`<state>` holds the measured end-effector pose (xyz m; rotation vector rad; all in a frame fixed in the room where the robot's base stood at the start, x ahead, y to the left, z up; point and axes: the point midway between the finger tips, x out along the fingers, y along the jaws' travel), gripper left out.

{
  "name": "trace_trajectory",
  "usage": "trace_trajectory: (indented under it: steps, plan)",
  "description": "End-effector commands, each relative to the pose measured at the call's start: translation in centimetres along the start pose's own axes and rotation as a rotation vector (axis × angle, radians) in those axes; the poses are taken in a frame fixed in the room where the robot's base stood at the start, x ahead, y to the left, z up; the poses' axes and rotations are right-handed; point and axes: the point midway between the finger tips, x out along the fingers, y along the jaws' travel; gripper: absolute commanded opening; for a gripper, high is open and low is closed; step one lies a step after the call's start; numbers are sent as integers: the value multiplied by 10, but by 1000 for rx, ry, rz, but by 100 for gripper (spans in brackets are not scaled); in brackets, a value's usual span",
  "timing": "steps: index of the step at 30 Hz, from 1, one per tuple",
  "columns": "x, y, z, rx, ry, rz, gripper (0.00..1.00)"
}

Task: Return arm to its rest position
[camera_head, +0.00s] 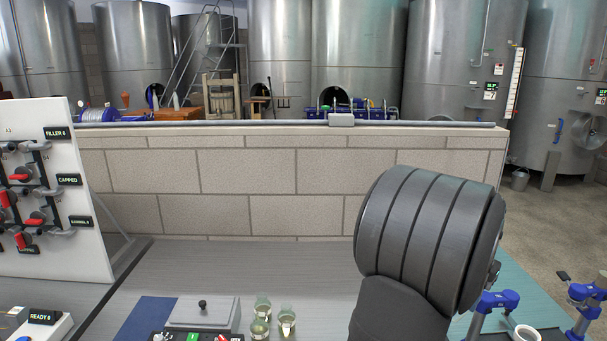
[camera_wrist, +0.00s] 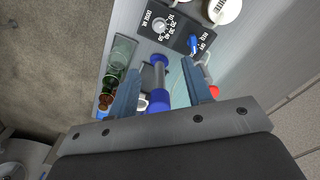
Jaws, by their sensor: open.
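My gripper (camera_wrist: 161,66) shows in the wrist view with its two blue-grey fingers spread apart. A grey bar with blue ends (camera_wrist: 160,103) shows in the gap between the fingers. It seems to lie beyond them, and no finger visibly touches it. In the head view, my dark ribbed arm (camera_head: 428,235) rises at the right of centre over the bench (camera_head: 230,265). The gripper's fingers are not visible there.
A valve panel (camera_head: 75,235) stands at left. Glass bottles (camera_head: 287,320) and a grey-lidded box (camera_head: 203,312) are at the front. Blue-handled devices (camera_head: 497,300) stand at right. A dial box (camera_wrist: 165,25) and green bottle (camera_wrist: 118,60) show in the wrist view. A low block wall (camera_head: 225,185) runs behind the bench.

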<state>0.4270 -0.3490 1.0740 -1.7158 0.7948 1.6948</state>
Motion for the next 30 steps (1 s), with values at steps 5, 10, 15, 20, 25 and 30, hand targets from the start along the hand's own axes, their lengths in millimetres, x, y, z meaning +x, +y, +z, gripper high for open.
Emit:
trace_trajectory:
  steps: [5,10,15,20,25,30]
  plan:
    - [44,0,3,0,-14,2,46]
    - [79,0,3,0,-15,2,46]
    - [113,0,3,0,-14,2,46]
    - [145,0,4,0,-14,2,46]
    - [176,0,4,10,-14,2,46]
    - [172,0,4,154,-10,2,46]
